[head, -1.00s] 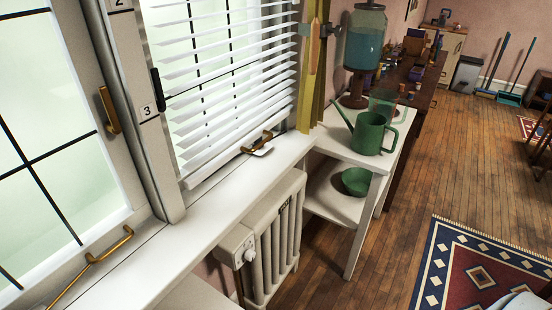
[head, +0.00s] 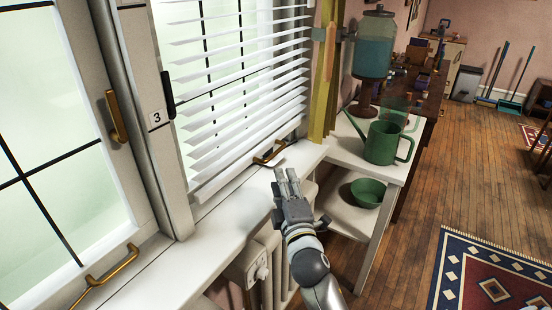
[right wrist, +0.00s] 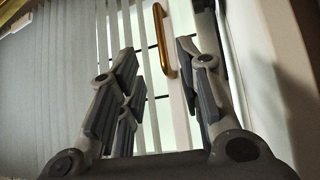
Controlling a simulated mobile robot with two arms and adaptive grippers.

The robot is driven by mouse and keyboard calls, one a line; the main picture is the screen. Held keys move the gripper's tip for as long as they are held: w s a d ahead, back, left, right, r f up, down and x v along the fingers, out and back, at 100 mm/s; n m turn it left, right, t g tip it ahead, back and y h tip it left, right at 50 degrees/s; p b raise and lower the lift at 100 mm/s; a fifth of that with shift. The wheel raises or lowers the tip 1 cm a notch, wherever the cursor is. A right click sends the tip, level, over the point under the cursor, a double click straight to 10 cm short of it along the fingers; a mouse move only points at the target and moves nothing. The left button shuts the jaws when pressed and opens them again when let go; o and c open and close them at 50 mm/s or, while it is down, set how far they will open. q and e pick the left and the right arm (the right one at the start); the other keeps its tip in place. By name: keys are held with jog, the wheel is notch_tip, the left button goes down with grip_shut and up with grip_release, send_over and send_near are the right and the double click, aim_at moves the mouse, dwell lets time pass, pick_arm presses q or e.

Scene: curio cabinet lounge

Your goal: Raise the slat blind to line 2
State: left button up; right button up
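The white slat blind (head: 240,128) hangs in front of the window, its lowest slats close above the sill and below the mark "3" (head: 156,118) on the frame. The mark for line 2 is not readable now. My right gripper (head: 287,180) is over the sill's front edge, below and in front of the blind. In the right wrist view its fingers (right wrist: 156,62) are spread with nothing between them. A brass handle (right wrist: 163,40) and pale slats (right wrist: 60,85) show beyond them. In the head view a brass handle (head: 270,153) lies at the blind's lower right. My left gripper is not in view.
The white sill (head: 150,275) runs along the window, with a radiator below. A shelf to the right holds a green watering can (head: 383,143) and a green bowl (head: 368,191). A window at left has brass handles (head: 116,116). The wooden floor (head: 450,170) is open.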

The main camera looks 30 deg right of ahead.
aim_at(275, 156)
jog(key=x, duration=1)
jog(key=shift+p, duration=0.4)
jog(key=shift+c, duration=0.3)
jog(key=shift+f, duration=0.1)
grip_shut()
